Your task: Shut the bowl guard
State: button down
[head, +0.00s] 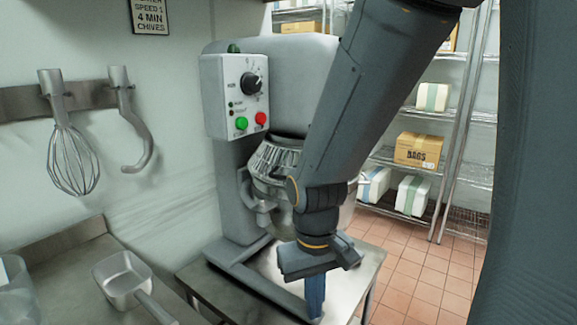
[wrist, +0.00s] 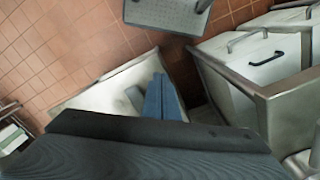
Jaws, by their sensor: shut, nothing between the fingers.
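The bowl guard (head: 268,160) is a silvery wire cage on the grey mixer (head: 290,75), under its head. It shows left of my arm in the head view, and my arm hides its right part. I cannot tell from this view whether the guard is open or closed. The metal bowl (head: 345,213) shows partly behind my arm. My gripper (head: 315,300) points down in front of the mixer, low over its stand, with its blue fingers together and empty. The fingers also show in the wrist view (wrist: 161,98). The guard is not in the wrist view.
A control box (head: 236,95) with a knob and green and red buttons sits on the mixer. A whisk (head: 72,160) and dough hook (head: 135,130) hang on the left wall. A scoop (head: 124,278) lies on the left counter. Shelves with boxes (head: 418,150) stand behind.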

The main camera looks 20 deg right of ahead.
jog(key=w+a+r+n+t+h, duration=0.25)
jog(key=w+r+n+h, duration=0.5)
jog(key=w+h, duration=0.45)
jog(key=w+a+r+n+t+h, duration=0.1)
jog(key=w+a+r+t, duration=0.3)
jog(key=a+t, duration=0.15)
jog(key=w+a+r+n+t+h, duration=0.1)
jog(key=w+a+r+t, duration=0.35)
jog(key=a, duration=0.25)
jog(key=shift+w+d+r+p, duration=0.2)
jog(key=shift+w+d+p, duration=0.45)
jog(key=shift+d, duration=1.05)
jog(key=shift+w+d+r+p, duration=0.25)
jog(key=shift+w+d+p, duration=0.4)
jog(key=shift+d, duration=1.05)
jog(key=shift+w+d+r+p, duration=0.2)
jog(key=shift+w+d+p, duration=0.45)
jog(key=shift+d, duration=1.05)
jog(key=shift+s, duration=0.2)
jog(key=shift+a, duration=0.15)
